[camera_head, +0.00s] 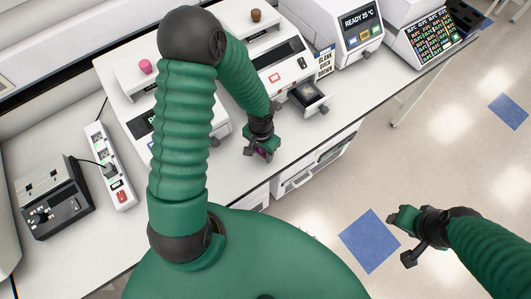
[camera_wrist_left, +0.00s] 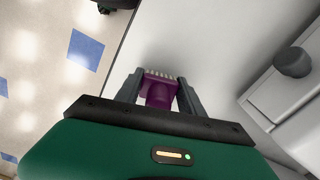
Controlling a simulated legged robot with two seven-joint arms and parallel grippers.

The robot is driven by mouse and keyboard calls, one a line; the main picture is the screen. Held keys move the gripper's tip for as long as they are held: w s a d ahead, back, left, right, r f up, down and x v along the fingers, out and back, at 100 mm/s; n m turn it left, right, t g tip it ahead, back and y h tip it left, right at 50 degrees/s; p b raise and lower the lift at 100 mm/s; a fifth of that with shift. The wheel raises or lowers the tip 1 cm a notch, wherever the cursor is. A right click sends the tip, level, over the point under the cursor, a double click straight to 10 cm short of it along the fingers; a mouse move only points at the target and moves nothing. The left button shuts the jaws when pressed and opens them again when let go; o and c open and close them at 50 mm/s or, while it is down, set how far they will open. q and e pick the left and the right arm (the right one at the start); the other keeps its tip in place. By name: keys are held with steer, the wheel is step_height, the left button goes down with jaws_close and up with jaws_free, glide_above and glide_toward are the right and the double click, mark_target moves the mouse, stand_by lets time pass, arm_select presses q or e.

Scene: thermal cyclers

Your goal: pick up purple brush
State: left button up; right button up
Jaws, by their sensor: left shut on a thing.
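The purple brush (camera_wrist_left: 160,90) is between the two fingers of my left gripper (camera_wrist_left: 158,92) in the left wrist view, with its pale bristles pointing away from the palm. The left gripper is shut on it. In the head view my left gripper (camera_head: 262,152) is over the front part of the white bench, and only a small bit of purple shows at its fingers. I cannot tell whether the brush touches the bench. My right gripper (camera_head: 405,238) is over the floor at the lower right, with its fingers apart and nothing between them.
White thermal cyclers stand along the bench (camera_head: 226,184). An open drawer-like part (camera_head: 308,97) is just right of my left gripper. A power strip (camera_head: 110,167) and a black device (camera_head: 52,197) are at the left. A pink knob (camera_head: 145,66) tops one machine.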

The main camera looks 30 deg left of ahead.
arm_select(q)
steer(key=shift+w+a+r, duration=0.1)
steer(key=shift+a+r, duration=0.15)
steer(key=shift+r, duration=0.3)
steer(key=shift+a+r, duration=0.2)
steer(key=shift+r, duration=0.3)
steer(key=d+b, duration=0.1)
steer(key=d, duration=0.4)
steer(key=d+r+b, duration=0.1)
steer(key=d+b, duration=0.1)
steer(key=d, duration=0.3)
steer(key=d+b, duration=0.1)
steer(key=d, duration=0.5)
steer(key=shift+r+b, duration=0.3)
steer(key=shift+b, duration=0.05)
steer(key=shift+c, duration=0.2)
steer(key=shift+s+d+r, duration=0.2)
steer(key=shift+d, duration=0.2)
arm_select(e)
steer(key=shift+s+a+x, duration=0.1)
steer(key=shift+s+x, duration=0.1)
steer(key=shift+x, duration=0.6)
steer(key=shift+s+a+x, duration=0.1)
steer(key=shift+s+x, duration=0.05)
steer(key=shift+x, duration=0.65)
steer(key=shift+s+x, duration=0.2)
steer(key=shift+x, duration=0.6)
